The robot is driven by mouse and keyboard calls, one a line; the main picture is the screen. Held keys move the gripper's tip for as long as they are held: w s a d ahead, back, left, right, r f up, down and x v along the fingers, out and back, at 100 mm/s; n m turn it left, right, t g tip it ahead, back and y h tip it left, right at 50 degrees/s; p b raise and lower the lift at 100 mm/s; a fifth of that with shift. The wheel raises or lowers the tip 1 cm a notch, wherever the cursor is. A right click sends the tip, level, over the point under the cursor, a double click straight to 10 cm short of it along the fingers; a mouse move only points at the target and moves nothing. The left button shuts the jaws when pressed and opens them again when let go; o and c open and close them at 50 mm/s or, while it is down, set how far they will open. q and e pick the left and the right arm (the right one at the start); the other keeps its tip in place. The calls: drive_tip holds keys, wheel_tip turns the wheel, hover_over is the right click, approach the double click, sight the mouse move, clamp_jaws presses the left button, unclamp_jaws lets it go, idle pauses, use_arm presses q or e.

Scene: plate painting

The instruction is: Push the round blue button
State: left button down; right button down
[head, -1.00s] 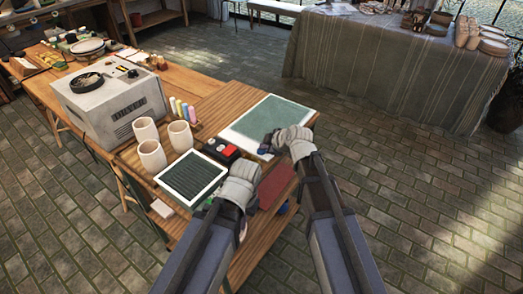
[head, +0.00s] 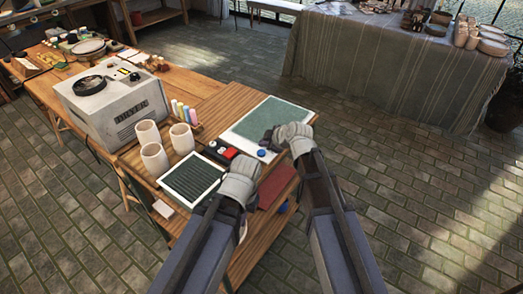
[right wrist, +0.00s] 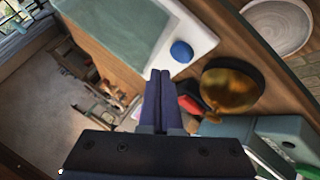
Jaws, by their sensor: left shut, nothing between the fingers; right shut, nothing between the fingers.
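The round blue button (head: 262,153) sits at the near corner of the white border of a green-topped panel (head: 238,129) on the wooden table. In the right wrist view the button (right wrist: 181,51) is fully uncovered, just beyond and right of the fingertips. My right gripper (head: 269,137) is shut and empty, beside the button and over the panel's edge. Its two fingers (right wrist: 160,74) lie together in the right wrist view, apart from the button in the picture. My left gripper (head: 243,164) is shut and empty, lower and left of the button; its fingertips are hard to make out.
A red and black item (head: 228,153) lies left of the button. A dark ridged tray (head: 221,170) with a white rim lies nearer. White cups (head: 154,158) and a grey machine (head: 115,103) stand further left. A gold-brown round object (right wrist: 232,88) shows in the right wrist view.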

sight(264, 154)
wheel_tip(264, 154, up, 5)
drive_tip(key=p, duration=0.4)
idle(0.3)
drive_tip(key=s+d+f+m+g+h, duration=0.1)
drive_tip(key=s+m, duration=0.3)
drive_tip(key=s, duration=0.4)
drive_tip(key=s+d+f+m+g+h+p, duration=0.1)
drive_tip(key=s+d+f+m+g+h, duration=0.1)
drive_tip(key=s, duration=0.7)
drive_tip(key=s+d+f+m+g+h+p, duration=0.1)
drive_tip(key=s+d+f+m+g+h, duration=0.1)
drive_tip(key=s+m, duration=0.4)
drive_tip(key=s+g+h, duration=0.1)
drive_tip(key=s+g, duration=0.1)
drive_tip(key=s, duration=0.1)
drive_tip(key=shift+g+h, duration=0.4)
drive_tip(key=shift+d, duration=0.1)
